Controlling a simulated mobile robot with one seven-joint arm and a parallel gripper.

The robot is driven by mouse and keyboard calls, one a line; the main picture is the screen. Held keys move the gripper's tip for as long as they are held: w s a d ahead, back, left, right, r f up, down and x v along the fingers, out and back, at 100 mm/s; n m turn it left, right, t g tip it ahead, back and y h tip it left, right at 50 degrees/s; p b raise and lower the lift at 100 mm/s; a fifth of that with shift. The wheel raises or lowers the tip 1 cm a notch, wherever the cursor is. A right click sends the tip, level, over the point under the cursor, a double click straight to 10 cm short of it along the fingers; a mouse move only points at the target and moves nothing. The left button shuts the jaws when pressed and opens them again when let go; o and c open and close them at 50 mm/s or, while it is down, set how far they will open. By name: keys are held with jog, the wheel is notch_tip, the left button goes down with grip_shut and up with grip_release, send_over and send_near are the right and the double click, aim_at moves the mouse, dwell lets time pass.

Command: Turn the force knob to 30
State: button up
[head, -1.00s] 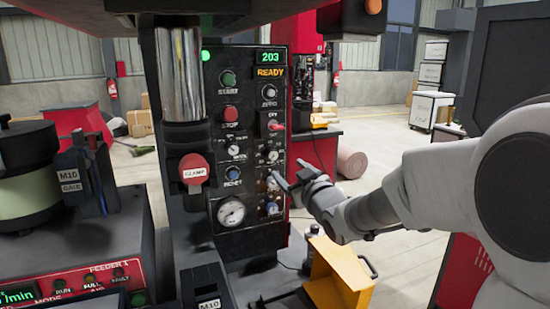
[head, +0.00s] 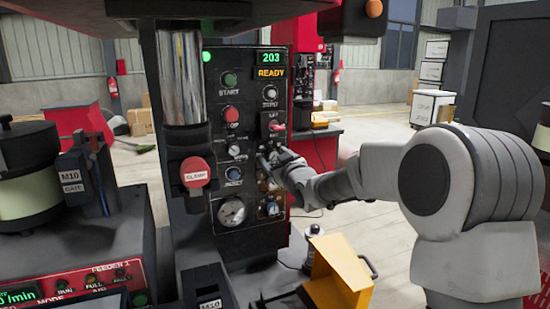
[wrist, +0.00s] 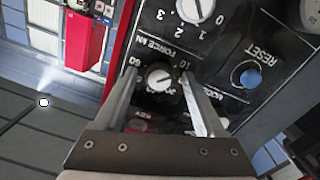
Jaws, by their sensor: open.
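In the head view my gripper (head: 270,160) is at the right part of the black control panel (head: 248,110) and hides the force knob.
Above the force knob in the wrist view is a larger white knob (wrist: 195,8) marked 0 to 3. The blue reset button (wrist: 248,75) is to its right. In the head view, a red-handled switch (head: 276,127) is just above my gripper. A yellow bin (head: 338,275) stands below my arm.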

jog(key=shift+c, duration=0.2)
grip_shut()
jog(key=shift+m, duration=0.4)
jog(key=m, duration=0.3)
jog(key=shift+d+m+b, duration=0.1)
jog(key=shift+m+b, duration=0.25)
jog(key=shift+m, duration=0.05)
jog(key=m, duration=0.4)
jog(key=shift+r, duration=0.1)
jog(key=m+p, duration=0.2)
jog(key=m, duration=0.6)
jog(key=shift+m+g, duration=0.3)
jog(key=shift+m, duration=0.3)
